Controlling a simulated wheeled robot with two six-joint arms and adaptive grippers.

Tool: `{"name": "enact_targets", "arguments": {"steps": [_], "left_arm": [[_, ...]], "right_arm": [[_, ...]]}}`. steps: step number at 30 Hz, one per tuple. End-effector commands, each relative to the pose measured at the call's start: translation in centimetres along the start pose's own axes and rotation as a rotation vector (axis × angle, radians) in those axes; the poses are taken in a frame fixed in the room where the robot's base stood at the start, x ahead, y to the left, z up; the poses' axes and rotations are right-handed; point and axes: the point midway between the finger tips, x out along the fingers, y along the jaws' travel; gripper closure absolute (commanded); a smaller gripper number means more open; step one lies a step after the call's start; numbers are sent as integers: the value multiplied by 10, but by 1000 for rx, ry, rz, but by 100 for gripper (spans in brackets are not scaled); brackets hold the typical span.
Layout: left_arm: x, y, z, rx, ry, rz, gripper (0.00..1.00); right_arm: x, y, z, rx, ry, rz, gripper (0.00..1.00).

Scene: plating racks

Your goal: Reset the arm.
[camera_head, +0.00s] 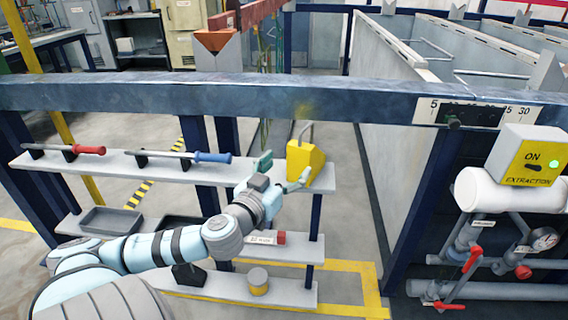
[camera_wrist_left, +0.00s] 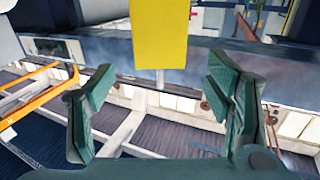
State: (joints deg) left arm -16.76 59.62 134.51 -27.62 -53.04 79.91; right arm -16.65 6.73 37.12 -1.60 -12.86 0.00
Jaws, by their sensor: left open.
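My left arm reaches in from the lower left in the head view. Its gripper (camera_head: 284,172) is at the right end of the upper shelf, in front of a yellow block with a grey handle (camera_head: 306,164). In the left wrist view the same gripper (camera_wrist_left: 160,88) has its two green fingers spread wide, with nothing held between them. A yellow panel (camera_wrist_left: 158,32) shows beyond the fingertips there; I cannot tell whether it is that block. My right gripper is not in view.
The grey shelf (camera_head: 130,163) bears a red-handled tool (camera_head: 85,150) and a blue-handled tool (camera_head: 210,157). A blue-grey beam (camera_head: 270,97) crosses above. A yellow extraction box (camera_head: 530,158) and pipes stand at right.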

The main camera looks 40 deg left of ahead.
Motion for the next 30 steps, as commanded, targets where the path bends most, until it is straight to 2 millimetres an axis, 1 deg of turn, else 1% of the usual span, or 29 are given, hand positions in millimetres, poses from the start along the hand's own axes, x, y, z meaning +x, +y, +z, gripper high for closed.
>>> {"name": "enact_targets", "arguments": {"steps": [1, 4, 18, 20, 22, 23, 26, 27, 29, 30], "left_arm": [[-4, 0, -2, 2, -1, 2, 28], [-8, 0, -1, -3, 1, 2, 28], [-8, 0, 0, -4, 1, 1, 28], [-9, -1, 3, -3, -8, -6, 28], [-15, -5, 20, 6, -54, -40, 28], [-20, -8, 33, 15, -91, -64, 28], [-50, -17, 96, 68, -295, -154, 28], [-68, -16, 125, 96, -402, -175, 28], [-98, -10, 165, 139, -565, -179, 28], [-118, -3, 188, 165, -665, -165, 28]], "right_arm": [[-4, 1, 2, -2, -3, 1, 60], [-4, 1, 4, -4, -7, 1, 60], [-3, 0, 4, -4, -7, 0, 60], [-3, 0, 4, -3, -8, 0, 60], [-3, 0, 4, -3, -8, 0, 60], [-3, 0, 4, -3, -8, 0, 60], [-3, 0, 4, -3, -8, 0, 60], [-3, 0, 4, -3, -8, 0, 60], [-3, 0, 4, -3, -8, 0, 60], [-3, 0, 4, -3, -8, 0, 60]]}}
